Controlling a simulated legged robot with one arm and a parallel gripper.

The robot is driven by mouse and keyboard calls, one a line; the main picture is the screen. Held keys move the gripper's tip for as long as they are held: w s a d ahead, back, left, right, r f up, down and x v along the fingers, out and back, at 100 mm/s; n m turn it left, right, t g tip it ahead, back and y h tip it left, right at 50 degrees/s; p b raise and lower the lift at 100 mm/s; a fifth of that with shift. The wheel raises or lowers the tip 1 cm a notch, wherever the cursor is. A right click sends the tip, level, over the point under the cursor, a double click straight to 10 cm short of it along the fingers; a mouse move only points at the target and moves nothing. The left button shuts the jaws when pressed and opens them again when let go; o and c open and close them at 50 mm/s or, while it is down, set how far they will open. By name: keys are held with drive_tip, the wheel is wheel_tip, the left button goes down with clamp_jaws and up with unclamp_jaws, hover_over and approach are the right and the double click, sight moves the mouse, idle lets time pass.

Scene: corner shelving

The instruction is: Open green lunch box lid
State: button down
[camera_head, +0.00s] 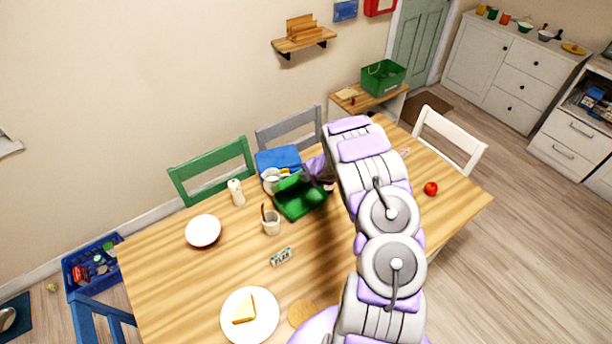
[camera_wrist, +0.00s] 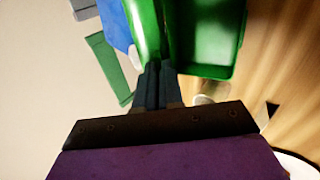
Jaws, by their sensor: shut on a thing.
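The green lunch box (camera_head: 300,204) stands on the wooden table near its far side, and its hollow inside shows. In the wrist view, the box's green tray (camera_wrist: 208,45) is on the right, and the green lid (camera_wrist: 143,28) rises beside it on the left, tilted away from the tray. My gripper (camera_wrist: 158,70) is shut, with its dark fingertips on the lid's edge. In the head view, my gripper (camera_head: 318,176) is at the back right of the box, and my arm hides part of the table there.
A blue box (camera_head: 279,160) lies behind the lunch box. A cup with utensils (camera_head: 271,222), a white shaker (camera_head: 236,192) and a bowl (camera_head: 203,231) stand to the left. A plate with a sandwich (camera_head: 249,316) is in front. A tomato (camera_head: 431,188) lies right of my arm.

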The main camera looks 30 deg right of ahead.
drive_tip(key=shift+a, duration=0.35)
drive_tip(key=shift+d, duration=0.1)
drive_tip(key=c, duration=1.4)
unclamp_jaws()
drive_tip(key=shift+d, duration=0.2)
drive_tip(key=shift+o, duration=0.7)
drive_tip(key=w+r+p+v, duration=0.1)
drive_tip(key=p+v, duration=0.4)
drive_tip(key=v, duration=1.5)
drive_tip(key=shift+w+a+r, duration=0.25)
drive_tip(key=shift+a, duration=0.05)
drive_tip(key=v, duration=1.7)
